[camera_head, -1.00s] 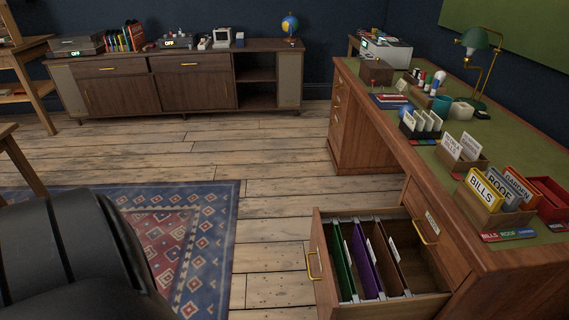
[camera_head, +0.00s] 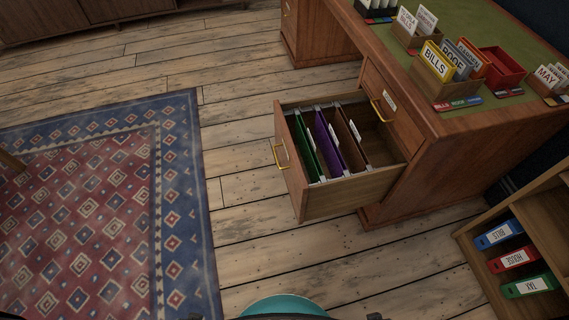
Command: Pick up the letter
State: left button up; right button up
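I cannot pick out a letter for certain in the head view. An open desk drawer (camera_head: 345,195) holds hanging folders: a green one (camera_head: 306,146), a purple one (camera_head: 329,143) and a brown one (camera_head: 352,137), with small white tabs. The drawer's right part looks empty. On the green desktop, a wooden box holds cards, with a yellow BILLS card (camera_head: 437,61) in front and ROOF and GARDEN cards behind. Another box of white cards (camera_head: 416,22) stands further back. Neither gripper is in view.
A red tray (camera_head: 503,66) and a MAY card box (camera_head: 549,82) stand on the desk. A low shelf at the right holds BILLS (camera_head: 498,234), HOUSE (camera_head: 513,260) and TAX (camera_head: 530,286) binders. A patterned rug (camera_head: 90,220) lies left. The wooden floor between rug and drawer is clear.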

aim_at(408, 23)
jog(key=j+z, duration=0.2)
jog(key=z, duration=0.15)
jog(key=j+z, duration=0.45)
jog(key=z, duration=0.2)
